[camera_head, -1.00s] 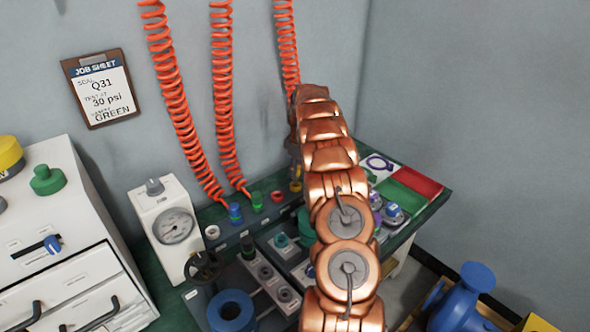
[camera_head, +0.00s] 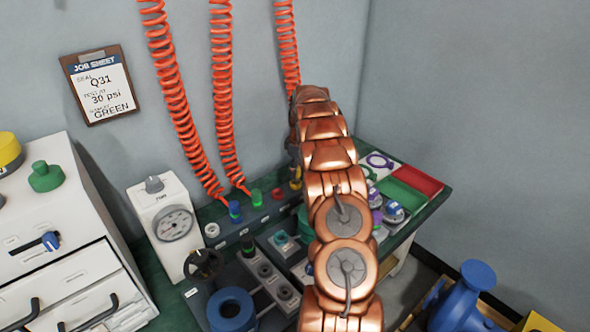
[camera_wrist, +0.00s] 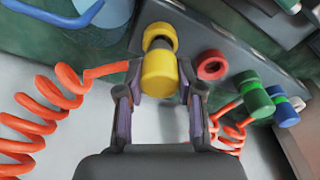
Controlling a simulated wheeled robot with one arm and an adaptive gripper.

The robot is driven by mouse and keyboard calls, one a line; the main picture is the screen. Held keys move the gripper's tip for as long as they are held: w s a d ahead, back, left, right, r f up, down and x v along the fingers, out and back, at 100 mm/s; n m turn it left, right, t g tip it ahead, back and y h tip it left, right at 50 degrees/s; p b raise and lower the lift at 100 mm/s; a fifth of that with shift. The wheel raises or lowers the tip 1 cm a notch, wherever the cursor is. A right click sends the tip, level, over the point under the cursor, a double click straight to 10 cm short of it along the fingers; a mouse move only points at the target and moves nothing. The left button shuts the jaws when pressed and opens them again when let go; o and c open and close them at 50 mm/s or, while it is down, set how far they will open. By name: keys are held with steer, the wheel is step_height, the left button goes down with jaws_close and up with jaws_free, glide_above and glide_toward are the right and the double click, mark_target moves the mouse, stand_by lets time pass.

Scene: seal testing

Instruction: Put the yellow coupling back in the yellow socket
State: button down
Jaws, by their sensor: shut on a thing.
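The yellow coupling (camera_wrist: 158,78) is between the two fingers of my gripper (camera_wrist: 161,84) in the wrist view, and the gripper is shut on it. A dark neck shows at its far end, lined up with the yellow socket (camera_wrist: 161,32) on the grey rail. The neck overlaps the socket's ring in this view; I cannot tell how far it is inside. A red hose runs to the coupling from the left. In the head view my arm hides most of the gripper and coupling; a bit of yellow (camera_head: 296,184) shows at the arm's left edge.
An empty red ring socket (camera_wrist: 212,68) is beside the yellow one on the rail. Green (camera_wrist: 254,95) and blue (camera_wrist: 286,108) couplings are farther along. Red coiled hoses (camera_head: 222,95) hang down the wall. A gauge box (camera_head: 165,222) stands left on the bench.

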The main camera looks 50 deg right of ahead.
steer(key=shift+f+b, duration=0.3)
steer(key=shift+f, duration=0.5)
steer(key=c, duration=0.7)
jaws_free()
steer(key=r, duration=0.4)
steer(key=s+r, duration=0.1)
steer(key=r, duration=0.7)
steer(key=shift+s+d, duration=0.2)
steer(key=shift+d, duration=0.05)
